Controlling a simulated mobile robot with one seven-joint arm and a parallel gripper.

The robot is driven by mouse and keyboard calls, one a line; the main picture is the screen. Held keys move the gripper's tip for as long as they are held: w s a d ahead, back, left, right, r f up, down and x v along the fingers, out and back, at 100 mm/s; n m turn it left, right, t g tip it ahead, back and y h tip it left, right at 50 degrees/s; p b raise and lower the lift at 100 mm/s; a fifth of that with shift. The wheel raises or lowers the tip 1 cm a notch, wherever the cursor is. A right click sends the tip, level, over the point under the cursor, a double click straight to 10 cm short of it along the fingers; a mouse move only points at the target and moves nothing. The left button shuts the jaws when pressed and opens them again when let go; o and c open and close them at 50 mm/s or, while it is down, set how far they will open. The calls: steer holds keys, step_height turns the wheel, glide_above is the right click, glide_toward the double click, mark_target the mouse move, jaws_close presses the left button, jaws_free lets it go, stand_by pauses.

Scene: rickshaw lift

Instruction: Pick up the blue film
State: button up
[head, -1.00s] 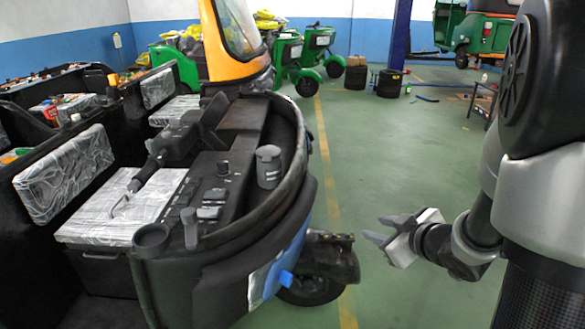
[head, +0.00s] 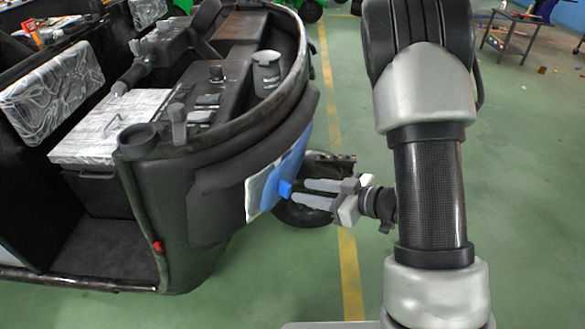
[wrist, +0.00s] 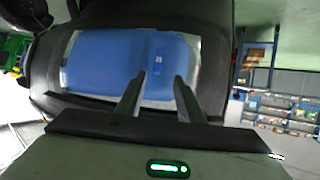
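The blue film (head: 296,160) lies on the curved outer panel of the black rickshaw body, and a small blue tab (head: 285,188) sticks out from it. In the wrist view the film (wrist: 105,62) is a wide blue sheet with pale edges, and the tab (wrist: 159,58) shows just beyond my fingers. My gripper (head: 300,191) reaches in from the right with its fingers pointing at the tab. The fingers (wrist: 160,76) are apart with nothing between them in the wrist view. Whether a fingertip touches the tab cannot be told.
The rickshaw's front wheel (head: 300,212) is behind and below my gripper. The black dashboard rim (head: 290,75) curves above the film. A metal trolley (head: 510,38) stands at the back right.

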mark_target(291, 186)
steer(key=shift+w+b+x, duration=0.25)
steer(key=shift+b+x, duration=0.4)
steer(key=shift+x, duration=2.55)
steer(key=shift+d+r, duration=0.1)
jaws_close()
